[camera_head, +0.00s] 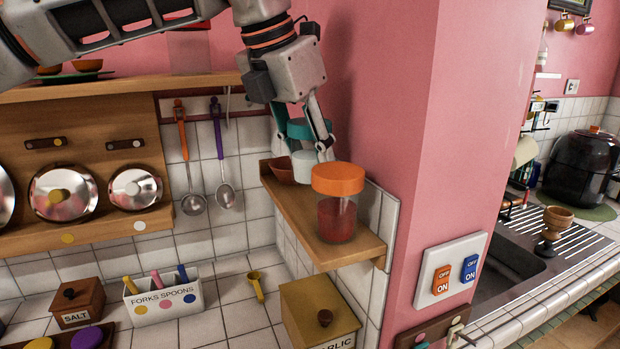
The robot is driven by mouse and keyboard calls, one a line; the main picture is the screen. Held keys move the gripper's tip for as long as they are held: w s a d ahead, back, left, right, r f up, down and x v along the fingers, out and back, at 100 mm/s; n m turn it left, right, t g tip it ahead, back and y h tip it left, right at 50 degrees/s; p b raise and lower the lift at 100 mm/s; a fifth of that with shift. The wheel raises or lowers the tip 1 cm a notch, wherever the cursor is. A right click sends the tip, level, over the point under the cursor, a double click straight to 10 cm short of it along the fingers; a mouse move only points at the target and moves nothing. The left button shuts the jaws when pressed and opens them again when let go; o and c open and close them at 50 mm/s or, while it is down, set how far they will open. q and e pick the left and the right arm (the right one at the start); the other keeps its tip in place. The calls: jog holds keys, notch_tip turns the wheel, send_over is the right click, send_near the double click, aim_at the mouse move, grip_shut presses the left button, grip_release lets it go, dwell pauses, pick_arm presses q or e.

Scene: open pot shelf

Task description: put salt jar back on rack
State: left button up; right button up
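The salt jar (308,163), with a teal lid and white contents, is at the back of the small wooden wall rack (363,250). My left gripper (308,150) reaches down from above, its fingers on either side of the jar just under the lid, and looks shut on it. The jar looks upright. Its lower part is partly hidden by the front jar, so I cannot tell whether its base touches the rack. My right gripper is not in view.
A jar with an orange lid and red contents (338,205) stands at the rack's front, close to the salt jar. Below are a garlic box (318,315) and a forks-spoons holder (163,300). A pink wall edge rises on the right.

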aim_at(294, 133)
pick_arm(q)
jog(key=shift+f, duration=1.95)
jog(key=o, duration=0.9)
jog(key=shift+f, duration=0.15)
jog(key=v, duration=1.2)
